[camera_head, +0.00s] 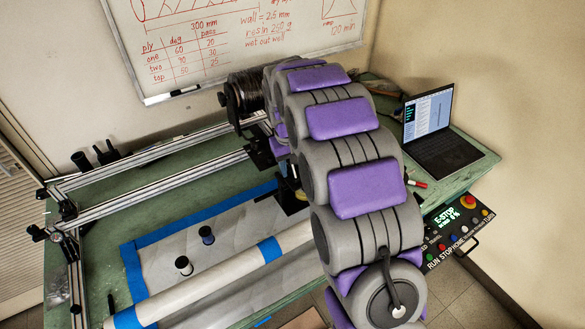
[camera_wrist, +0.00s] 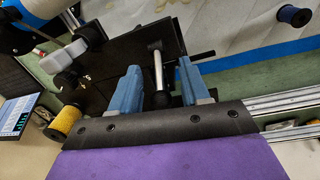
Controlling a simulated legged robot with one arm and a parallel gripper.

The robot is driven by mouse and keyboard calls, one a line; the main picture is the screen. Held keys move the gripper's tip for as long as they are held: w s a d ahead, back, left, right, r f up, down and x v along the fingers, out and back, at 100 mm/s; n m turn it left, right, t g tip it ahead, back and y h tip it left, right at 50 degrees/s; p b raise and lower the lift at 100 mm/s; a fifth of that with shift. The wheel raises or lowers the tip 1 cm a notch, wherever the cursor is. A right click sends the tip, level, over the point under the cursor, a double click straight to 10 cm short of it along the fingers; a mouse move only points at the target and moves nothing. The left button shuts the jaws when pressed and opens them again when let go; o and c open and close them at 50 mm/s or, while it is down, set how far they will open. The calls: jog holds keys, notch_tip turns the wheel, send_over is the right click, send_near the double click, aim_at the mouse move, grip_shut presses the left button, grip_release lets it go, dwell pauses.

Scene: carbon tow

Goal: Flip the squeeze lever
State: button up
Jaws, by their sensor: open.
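In the wrist view, my gripper (camera_wrist: 159,68) is open, with one blue-grey finger on each side of a short metal rod. This rod, which looks like the squeeze lever (camera_wrist: 158,74), stands out from a dark plate (camera_wrist: 115,58) and has a black end toward my palm. Gaps show between the rod and both fingers, so nothing is gripped.
A grey block (camera_wrist: 84,48) and a yellow spool (camera_wrist: 66,122) are left of the fingers. A laptop (camera_head: 440,130) and control panel (camera_head: 455,225) are at right.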

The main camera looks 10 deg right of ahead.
jog(key=shift+f, duration=0.4)
grip_shut()
dwell(0.4)
